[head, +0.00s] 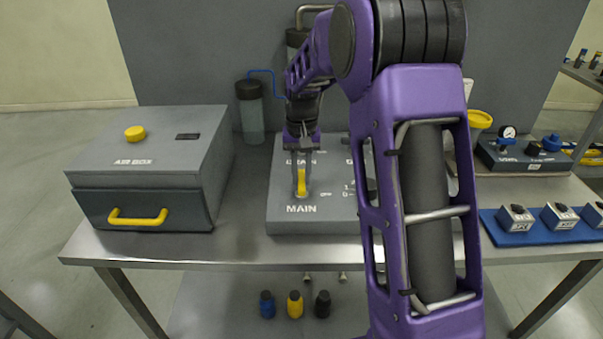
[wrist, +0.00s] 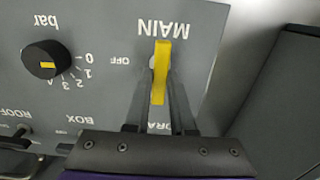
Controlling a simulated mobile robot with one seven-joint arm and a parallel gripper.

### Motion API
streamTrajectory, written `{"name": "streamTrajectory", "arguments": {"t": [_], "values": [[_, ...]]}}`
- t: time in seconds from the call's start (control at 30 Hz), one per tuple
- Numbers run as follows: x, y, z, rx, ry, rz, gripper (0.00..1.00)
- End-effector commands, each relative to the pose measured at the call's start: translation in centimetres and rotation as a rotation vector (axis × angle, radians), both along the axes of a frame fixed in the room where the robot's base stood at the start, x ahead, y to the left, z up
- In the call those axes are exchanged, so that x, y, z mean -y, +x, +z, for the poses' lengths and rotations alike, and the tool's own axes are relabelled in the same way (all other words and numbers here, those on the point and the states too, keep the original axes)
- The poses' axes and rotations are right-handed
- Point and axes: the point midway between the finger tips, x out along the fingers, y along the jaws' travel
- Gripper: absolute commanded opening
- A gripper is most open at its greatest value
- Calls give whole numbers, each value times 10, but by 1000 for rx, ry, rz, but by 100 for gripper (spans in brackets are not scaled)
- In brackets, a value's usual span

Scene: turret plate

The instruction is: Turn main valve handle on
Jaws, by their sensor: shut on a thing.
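The main valve handle (head: 301,182) is a yellow lever on the grey turret plate (head: 285,226), just above the label MAIN in the head view. In the wrist view the yellow handle (wrist: 160,72) lies lengthwise, in line with my fingers, and the word OFF is printed beside its pivot. My gripper (head: 301,172) reaches down to the handle from above. In the wrist view my gripper (wrist: 160,95) has one finger on each side of the handle and is shut on it. My arm hides the right part of the plate in the head view.
A grey air box (head: 150,165) with a yellow drawer handle stands left of the plate. A black bar knob (wrist: 45,60) sits on the plate. Pressure blocks on a blue mat (head: 545,230) lie at the right. Bare tabletop (head: 245,205) shows between air box and plate.

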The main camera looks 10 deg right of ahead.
Motion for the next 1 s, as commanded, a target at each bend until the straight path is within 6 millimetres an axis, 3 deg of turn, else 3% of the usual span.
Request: {"name": "streamTrajectory", "arguments": {"t": [0.47,0.5,0.67,1.0], "values": [[0,0,0,1,0,17,0],[0,0,0,1,0,17,24],[0,0,0,1,0,16,52],[0,0,3,1,0,14,52]]}}
